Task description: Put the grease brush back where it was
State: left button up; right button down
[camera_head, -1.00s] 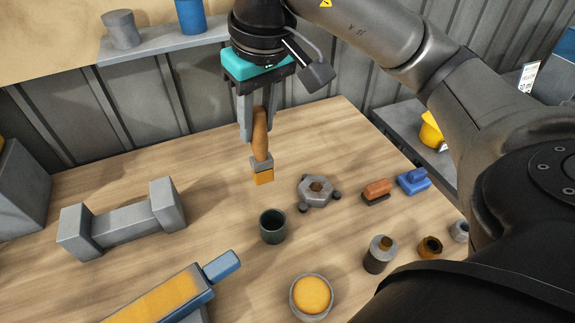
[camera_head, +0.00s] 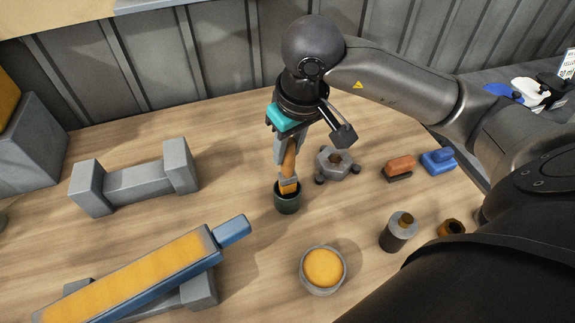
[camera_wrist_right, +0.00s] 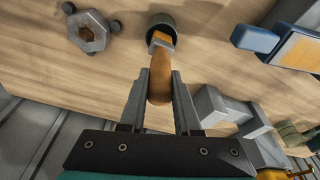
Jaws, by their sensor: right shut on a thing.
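The grease brush (camera_head: 289,160) has a brown wooden handle, a grey ferrule and a yellow-orange tip. My right gripper (camera_head: 285,160) is shut on its handle and holds it tip down, slightly tilted. The brush tip is at the mouth of the small dark green cup (camera_head: 287,203); I cannot tell how deep it sits. In the right wrist view the brush (camera_wrist_right: 161,75) is between the fingers of the gripper (camera_wrist_right: 160,85), and its tip overlaps the opening of the cup (camera_wrist_right: 161,22). My left gripper is not in view.
A grey hex part (camera_head: 333,163) stands close right of the cup. A bowl of yellow grease (camera_head: 323,268) is in front. A blue bar coated with grease (camera_head: 140,275) lies on a grey stand at left. A bottle (camera_head: 398,232) and red and blue blocks are at right.

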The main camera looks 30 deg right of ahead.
aim_at(287, 166)
jog(key=shift+s+x, duration=0.25)
jog(key=shift+x, duration=0.85)
jog(key=shift+s+x, duration=0.25)
jog(key=shift+x, duration=0.9)
jog(key=shift+f+b, duration=0.15)
jog(key=shift+b, duration=0.15)
jog(key=shift+f, duration=0.15)
jog(key=c, duration=0.6)
grip_release()
jog(key=shift+r, duration=0.25)
jog(key=p+v, duration=0.1)
jog(key=v, duration=1)
jog(key=shift+r, duration=0.5)
